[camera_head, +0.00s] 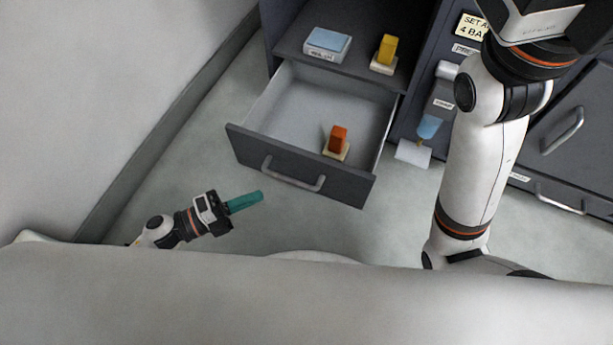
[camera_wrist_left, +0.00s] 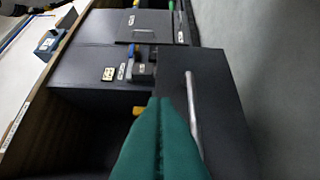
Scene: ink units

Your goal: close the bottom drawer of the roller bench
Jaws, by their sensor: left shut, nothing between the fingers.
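The bottom drawer (camera_head: 255,150) of the roller bench (camera_head: 420,75) is pulled well out, its inside in view. Its dark front carries a grey bar handle (camera_head: 292,178). An orange block on a pale base (camera_head: 337,142) is inside the drawer. My left gripper (camera_head: 259,196) is shut and empty, its teal fingers in front of the drawer front, left of and apart from the handle. In the left wrist view the shut fingers (camera_wrist_left: 160,110) point at a dark panel with a bar handle (camera_wrist_left: 191,105), seemingly this drawer front. My right gripper is out of view.
Above the drawer, an open shelf holds a blue-topped box (camera_head: 327,43) and a yellow block (camera_head: 387,49). My right arm stands before the bench's right part. A closed door and drawer with handles (camera_head: 563,130) are at right. Grey floor lies clear before the drawer; a wall is at left.

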